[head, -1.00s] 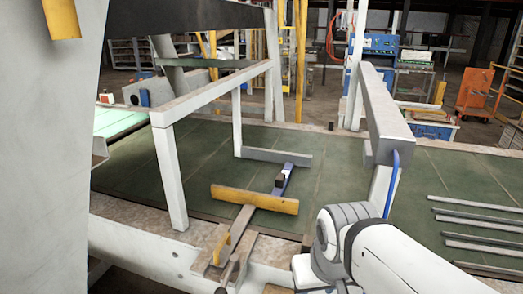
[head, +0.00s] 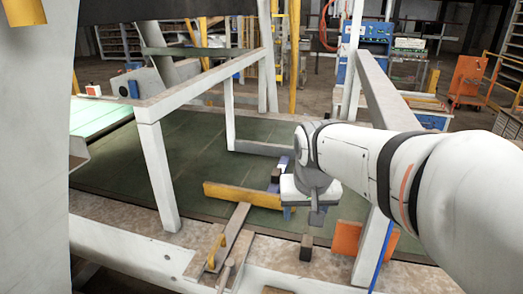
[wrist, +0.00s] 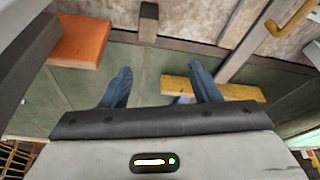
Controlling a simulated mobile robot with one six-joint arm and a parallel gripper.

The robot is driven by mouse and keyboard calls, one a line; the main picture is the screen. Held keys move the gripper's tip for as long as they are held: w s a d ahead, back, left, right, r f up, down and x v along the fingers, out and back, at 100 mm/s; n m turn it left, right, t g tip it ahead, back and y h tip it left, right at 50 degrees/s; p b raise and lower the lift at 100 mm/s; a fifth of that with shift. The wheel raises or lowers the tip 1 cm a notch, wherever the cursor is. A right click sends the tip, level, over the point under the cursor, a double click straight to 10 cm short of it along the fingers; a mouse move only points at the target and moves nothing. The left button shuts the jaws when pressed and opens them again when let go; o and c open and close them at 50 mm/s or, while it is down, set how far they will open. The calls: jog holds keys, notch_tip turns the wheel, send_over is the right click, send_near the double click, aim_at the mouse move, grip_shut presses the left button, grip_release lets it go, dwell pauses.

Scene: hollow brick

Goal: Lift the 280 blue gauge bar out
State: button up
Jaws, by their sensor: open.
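The blue gauge bar (head: 284,163) shows as a short blue strip behind the yellow bar, inside the white frame. A small dark block (head: 275,175) sits at it. My gripper and arm hide the rest, and no size marking is readable. My gripper (head: 300,213) points down just right of the yellow bar's end. In the wrist view its two blue fingers (wrist: 162,88) are spread apart with nothing held. A pale blue sliver (wrist: 183,99), likely the gauge bar, shows between them near the palm edge, nearer the right finger.
The yellow bar (head: 242,195) lies crosswise close to my gripper; it also shows in the wrist view (wrist: 240,92) by the right finger. An orange block (head: 347,239) and a dark post (head: 306,247) stand near the front edge. White frame posts (head: 158,180) rise on both sides.

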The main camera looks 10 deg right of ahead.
jog(key=shift+m+h, duration=0.3)
jog(key=shift+m, duration=0.6)
jog(key=w, duration=1.6)
jog(key=m, duration=0.1)
send_over(279, 171)
jog(key=s, duration=0.1)
jog(key=f, duration=0.3)
jog(key=shift+a+f+h+b, duration=0.3)
jog(key=shift+a+f+b, duration=0.05)
jog(key=shift+f+b, duration=0.05)
jog(key=shift+w+f+m, duration=0.3)
jog(key=shift+w+f, duration=0.05)
jog(key=shift+w, duration=0.2)
jog(key=p+x, duration=0.1)
jog(key=x, duration=0.6)
jog(key=shift+w+f+p, duration=0.15)
jog(key=shift+w+p, duration=0.05)
jog(key=shift+p, duration=0.15)
jog(key=c, duration=1.2)
jog(key=shift+t, duration=0.3)
jog(key=shift+r+p, duration=2.5)
jog(key=shift+r, duration=2.1)
jog(key=shift+f, duration=0.1)
